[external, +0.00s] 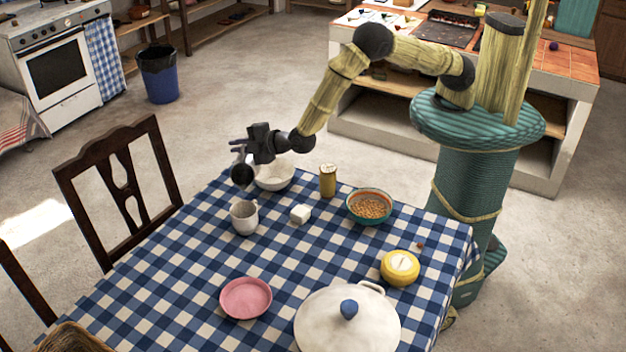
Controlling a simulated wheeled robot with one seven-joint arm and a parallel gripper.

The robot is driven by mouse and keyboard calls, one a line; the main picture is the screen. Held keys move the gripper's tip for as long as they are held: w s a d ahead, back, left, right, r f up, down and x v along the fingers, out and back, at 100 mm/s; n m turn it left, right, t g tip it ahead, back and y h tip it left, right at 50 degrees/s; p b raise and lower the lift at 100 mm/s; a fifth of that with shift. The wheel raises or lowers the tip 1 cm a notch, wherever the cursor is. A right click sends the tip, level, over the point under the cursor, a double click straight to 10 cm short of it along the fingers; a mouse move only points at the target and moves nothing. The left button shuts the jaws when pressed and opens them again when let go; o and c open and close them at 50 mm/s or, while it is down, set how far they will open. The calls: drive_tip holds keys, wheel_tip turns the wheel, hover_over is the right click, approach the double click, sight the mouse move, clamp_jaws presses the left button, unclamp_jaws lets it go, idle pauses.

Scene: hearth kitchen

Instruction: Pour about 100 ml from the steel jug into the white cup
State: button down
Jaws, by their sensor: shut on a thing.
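The white cup (243,221) stands upright on the checked tablecloth, near the table's far left part. A dark, rounded vessel, which looks like the steel jug (242,176), is held above the cup and a little behind it. It looks tilted. My gripper (240,150) is shut on it, reaching from the right; the fingers are small and partly hidden in this view. I cannot see any stream of liquid or the level in the cup.
A white bowl (276,180) stands close behind the cup. A white block (300,214), a yellow jar (327,182) and a bowl of orange food (370,194) are to the right. A pink dish (246,298), yellow pot (400,270) and white lidded pot (330,325) stand nearer.

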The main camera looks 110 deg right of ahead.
sight(238, 162)
drive_tip(key=shift+w+a+f+n+h+p, duration=0.15)
drive_tip(key=shift+a+f+p, duration=0.05)
drive_tip(key=shift+a, duration=0.2)
drive_tip(key=shift+w+a+f+n+h+p, duration=0.1)
drive_tip(key=shift+a+f+n+h+p, duration=0.1)
drive_tip(key=shift+a, duration=0.15)
drive_tip(key=shift+w+a+f+n, duration=0.15)
drive_tip(key=shift+a+f+n, duration=0.1)
drive_tip(key=shift+a, duration=0.15)
drive_tip(key=shift+w+a+f+n, duration=0.1)
drive_tip(key=shift+a+f, duration=0.15)
drive_tip(key=shift+a, duration=0.1)
idle(0.4)
drive_tip(key=shift+w+a+r+n+h+p, duration=0.1)
drive_tip(key=shift+a+r+n+h+p, duration=0.25)
drive_tip(key=shift+p, duration=0.2)
idle(0.7)
drive_tip(key=shift+d+f, duration=0.15)
drive_tip(key=shift+f, duration=0.15)
drive_tip(key=d, duration=0.1)
drive_tip(key=d+r+m+b, duration=0.1)
drive_tip(key=s+d+m+y+b, duration=0.1)
drive_tip(key=shift+d+r, duration=0.15)
drive_tip(key=shift+s+d+r+y, duration=0.15)
drive_tip(key=shift+d+r+y, duration=0.05)
drive_tip(key=shift+r+y, duration=0.1)
drive_tip(key=shift+f, duration=0.1)
drive_tip(key=shift+a, duration=0.1)
